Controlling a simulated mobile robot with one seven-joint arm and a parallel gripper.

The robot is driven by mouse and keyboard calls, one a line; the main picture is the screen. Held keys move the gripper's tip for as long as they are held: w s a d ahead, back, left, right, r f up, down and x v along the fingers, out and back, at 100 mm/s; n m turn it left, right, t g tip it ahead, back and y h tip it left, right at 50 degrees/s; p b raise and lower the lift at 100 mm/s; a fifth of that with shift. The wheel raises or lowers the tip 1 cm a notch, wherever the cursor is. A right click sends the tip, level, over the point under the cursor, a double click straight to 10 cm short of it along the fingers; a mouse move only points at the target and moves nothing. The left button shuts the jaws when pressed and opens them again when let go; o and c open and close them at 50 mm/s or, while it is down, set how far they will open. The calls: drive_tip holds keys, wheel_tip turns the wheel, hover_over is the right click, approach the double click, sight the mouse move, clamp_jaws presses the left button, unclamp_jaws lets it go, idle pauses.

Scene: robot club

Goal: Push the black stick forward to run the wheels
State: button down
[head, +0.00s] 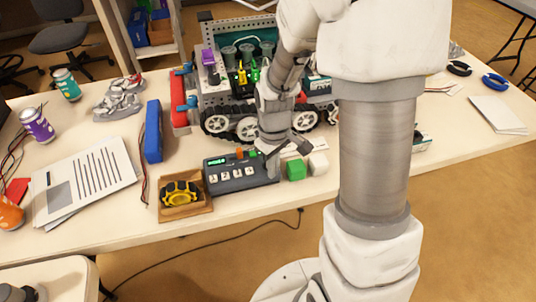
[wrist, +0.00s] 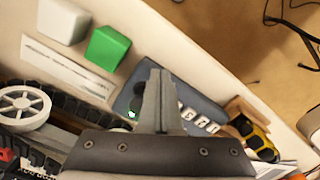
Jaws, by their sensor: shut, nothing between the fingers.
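The dark grey control box (head: 238,181) sits near the table's front edge, with a small green display and a row of white keys. It also shows in the wrist view (wrist: 190,98). My gripper (head: 272,168) is shut and empty, pointing down at the right end of the box. In the wrist view my closed fingers (wrist: 158,98) lie across the box. A dark knob-like shape beside the fingers may be the black stick, but I cannot tell; touching is also unclear. The wheeled robot (head: 215,95) stands behind the box, its pale wheels (wrist: 22,106) and dark tracks visible.
A green cube (head: 295,169) and a white cube (head: 318,164) stand just right of the box. A wooden tray (head: 187,211) with a yellow-black wheel is at its left. A blue bar (head: 153,131) and papers (head: 82,181) lie further left.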

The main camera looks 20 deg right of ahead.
drive_tip(key=shift+s, duration=0.35)
wheel_tip(320, 180, up, 7)
drive_tip(key=p, duration=0.5)
drive_tip(key=shift+p, duration=0.4)
drive_tip(key=shift+r, duration=0.1)
drive_tip(key=s+r+m+t+p, duration=0.2)
drive_tip(key=s+r, duration=0.2)
drive_tip(key=r, duration=0.5)
drive_tip(key=s+r+m+t+p, duration=0.1)
drive_tip(key=s+r, duration=0.3)
drive_tip(key=r, duration=0.5)
drive_tip(key=s+r+m+t+p, duration=0.2)
drive_tip(key=s+r+m, duration=0.1)
drive_tip(key=r, duration=0.6)
drive_tip(key=shift+s+d+t+p, duration=0.15)
drive_tip(key=shift+s+t+p, duration=0.15)
drive_tip(key=shift+s, duration=0.35)
